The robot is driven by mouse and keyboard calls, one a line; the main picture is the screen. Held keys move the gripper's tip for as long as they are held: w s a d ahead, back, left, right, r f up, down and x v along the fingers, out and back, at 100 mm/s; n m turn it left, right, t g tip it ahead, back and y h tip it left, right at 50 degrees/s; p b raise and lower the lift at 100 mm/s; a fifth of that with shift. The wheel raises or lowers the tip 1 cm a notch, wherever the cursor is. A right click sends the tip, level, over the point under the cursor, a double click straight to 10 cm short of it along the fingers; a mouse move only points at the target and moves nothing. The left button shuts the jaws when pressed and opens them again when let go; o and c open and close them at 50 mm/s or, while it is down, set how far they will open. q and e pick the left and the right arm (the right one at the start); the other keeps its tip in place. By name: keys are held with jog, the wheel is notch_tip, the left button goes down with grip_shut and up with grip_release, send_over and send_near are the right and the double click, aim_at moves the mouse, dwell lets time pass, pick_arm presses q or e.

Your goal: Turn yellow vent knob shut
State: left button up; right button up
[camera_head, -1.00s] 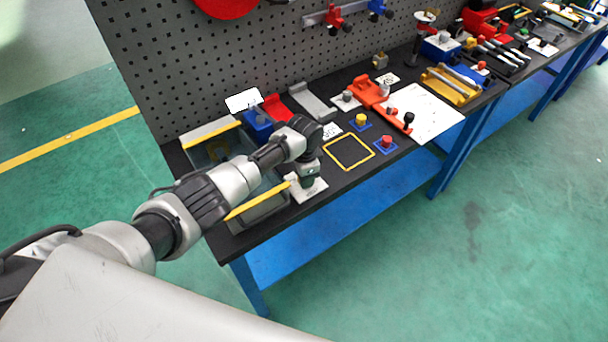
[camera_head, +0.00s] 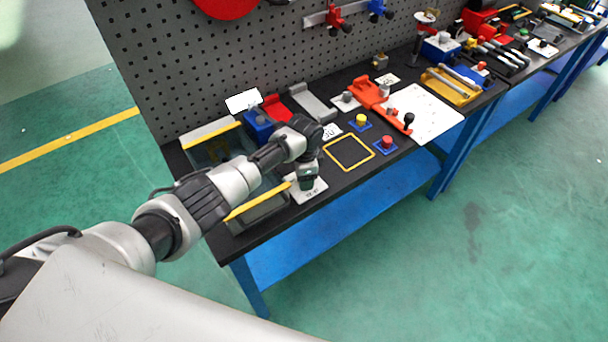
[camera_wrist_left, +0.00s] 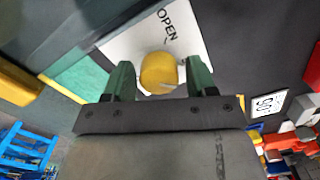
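The yellow knob (camera_wrist_left: 158,72) sits on a white plate (camera_wrist_left: 128,47) marked "OPEN" in the left wrist view. My left gripper (camera_wrist_left: 160,64) is open, with one green finger on each side of the knob and a visible gap on both sides. A pale pointer mark shows on the knob's near side. In the head view my left gripper (camera_head: 306,184) points down over the white plate (camera_head: 318,188) at the bench's front edge, and it hides the knob there. My right gripper is not in view.
A grey bin with yellow edges (camera_head: 258,201) stands close left of the gripper. A yellow square outline (camera_head: 349,152), a red button (camera_head: 387,142) and a yellow button (camera_head: 361,120) lie to the right. A perforated panel (camera_head: 250,60) rises behind.

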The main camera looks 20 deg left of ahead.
pick_arm(q)
jog(key=shift+o, duration=0.5)
notch_tip(320, 180, up, 11)
jog(key=shift+b, duration=0.45)
jog(key=shift+f, duration=0.15)
